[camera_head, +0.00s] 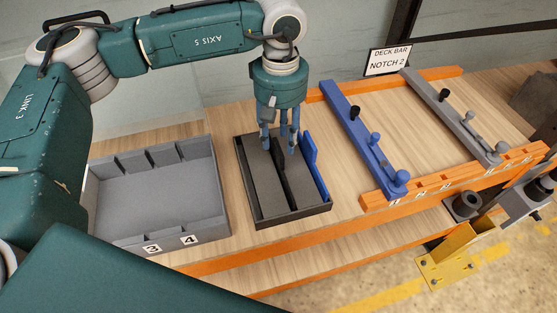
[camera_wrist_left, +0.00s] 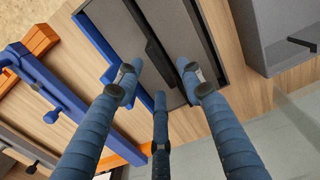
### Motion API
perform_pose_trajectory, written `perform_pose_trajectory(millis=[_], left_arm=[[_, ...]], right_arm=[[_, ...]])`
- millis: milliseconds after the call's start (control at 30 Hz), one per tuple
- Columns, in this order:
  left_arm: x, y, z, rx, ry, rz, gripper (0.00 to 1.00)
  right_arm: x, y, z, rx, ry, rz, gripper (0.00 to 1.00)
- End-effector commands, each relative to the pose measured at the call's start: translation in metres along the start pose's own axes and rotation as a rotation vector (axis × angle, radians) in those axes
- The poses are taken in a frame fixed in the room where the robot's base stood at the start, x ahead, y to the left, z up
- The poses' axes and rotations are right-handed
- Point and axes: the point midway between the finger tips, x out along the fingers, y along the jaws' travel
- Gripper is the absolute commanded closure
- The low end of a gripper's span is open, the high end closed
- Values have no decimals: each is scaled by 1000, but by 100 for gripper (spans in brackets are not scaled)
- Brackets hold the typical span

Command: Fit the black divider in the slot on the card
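The black divider (camera_head: 283,174) stands as a thin dark strip along the middle of a dark tray (camera_head: 292,219). It also shows in the left wrist view (camera_wrist_left: 153,46). A blue divider (camera_head: 314,165) stands at the tray's right side. My left gripper (camera_head: 279,147) points down over the tray with its fingers spread. In the left wrist view the fingers (camera_wrist_left: 158,85) are apart, at the near end of the black divider; I cannot tell whether they touch it. The card (camera_head: 387,61) reads "DECK BAR NOTCH 2". My right gripper is not in view.
A grey box (camera_head: 157,240) with slots, marked 3 and 4 in front, is left of the tray. Right are a blue bar (camera_head: 362,142) and a grey bar (camera_head: 452,117) across orange notched rails (camera_head: 453,177). Bare wood lies between the bars.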

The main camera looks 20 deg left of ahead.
Motion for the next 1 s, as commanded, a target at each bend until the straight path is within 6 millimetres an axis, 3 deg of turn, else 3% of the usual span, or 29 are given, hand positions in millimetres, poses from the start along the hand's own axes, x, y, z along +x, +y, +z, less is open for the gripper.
perform_pose_trajectory(millis=[167, 500, 767, 800, 1000], left_arm=[[12, 0, 1, 0, -3, 0, 61], [58, 0, 2, 1, -3, 0, 61], [63, 1, 2, 1, -2, 2, 61], [63, 1, 2, 1, -2, 2, 63], [63, 1, 2, 1, -2, 2, 100]], right_arm=[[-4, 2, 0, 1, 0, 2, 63], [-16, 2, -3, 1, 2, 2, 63], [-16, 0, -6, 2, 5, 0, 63], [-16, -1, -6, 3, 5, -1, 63], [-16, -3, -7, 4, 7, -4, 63]])
